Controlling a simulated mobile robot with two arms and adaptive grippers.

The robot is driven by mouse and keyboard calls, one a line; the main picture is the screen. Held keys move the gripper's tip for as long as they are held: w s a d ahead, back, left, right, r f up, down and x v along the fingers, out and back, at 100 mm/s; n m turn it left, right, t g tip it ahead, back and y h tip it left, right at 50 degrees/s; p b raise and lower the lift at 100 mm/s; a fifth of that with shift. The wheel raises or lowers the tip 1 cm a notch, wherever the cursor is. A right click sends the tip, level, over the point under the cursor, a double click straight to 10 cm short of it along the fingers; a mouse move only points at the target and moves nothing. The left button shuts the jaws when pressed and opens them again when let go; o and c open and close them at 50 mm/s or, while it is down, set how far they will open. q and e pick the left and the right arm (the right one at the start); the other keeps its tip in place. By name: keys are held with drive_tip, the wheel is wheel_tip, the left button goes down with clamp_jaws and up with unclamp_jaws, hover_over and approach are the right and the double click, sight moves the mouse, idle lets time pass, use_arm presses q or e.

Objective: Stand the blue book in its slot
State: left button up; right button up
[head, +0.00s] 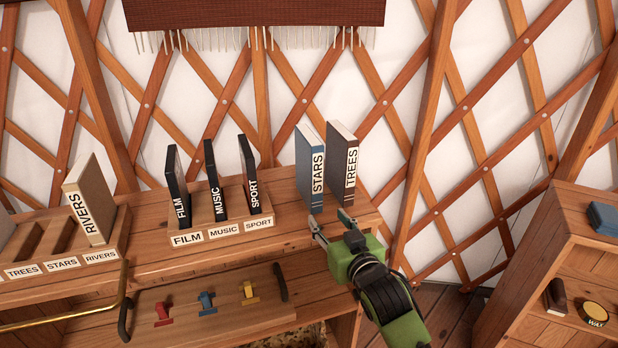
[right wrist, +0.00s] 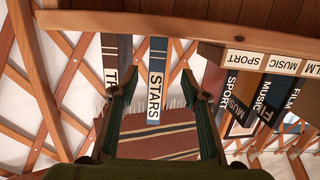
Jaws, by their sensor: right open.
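The blue book (head: 311,168), labelled STARS, stands upright on the wooden shelf top beside the brown TREES book (head: 343,160). My right gripper (head: 331,221) is open, low in front of the two books. In the right wrist view the blue book (right wrist: 157,62) shows between the open fingers (right wrist: 154,90), and the TREES book (right wrist: 113,52) lies partly behind one finger. The left rack (head: 112,236) has slots labelled TREES, STARS and RIVERS. Its STARS slot (head: 64,235) is empty, and the RIVERS book (head: 91,200) stands in the slot to its right. My left gripper is out of view.
A middle rack (head: 232,211) holds the FILM, MUSIC and SPORT books between the blue book and the left rack. A board with colored stamps (head: 207,303) lies in front, lower down. A side shelf (head: 568,225) stands at right. Shelf top around the middle rack is clear.

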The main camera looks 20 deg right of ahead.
sight(316, 179)
drive_tip(key=shift+t, duration=0.9)
drive_tip(key=w+r, duration=0.2)
drive_tip(key=w, duration=0.1)
drive_tip(key=w+r, duration=0.1)
drive_tip(key=w, duration=0.3)
drive_tip(key=w+r+p, duration=0.1)
drive_tip(key=w+r, duration=0.1)
drive_tip(key=w, duration=0.2)
drive_tip(key=shift+a+r, duration=0.15)
drive_tip(key=shift+r, duration=0.15)
drive_tip(key=shift+w+r+p, duration=0.25)
drive_tip(key=shift+w, duration=0.85)
drive_tip(key=shift+w+r+p, duration=0.25)
drive_tip(key=shift+w, duration=0.85)
drive_tip(key=shift+w+f, duration=0.1)
drive_tip(key=shift+w, duration=0.55)
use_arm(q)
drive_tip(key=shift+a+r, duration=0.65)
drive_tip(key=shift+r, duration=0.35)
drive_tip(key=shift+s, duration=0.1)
use_arm(e)
clamp_jaws()
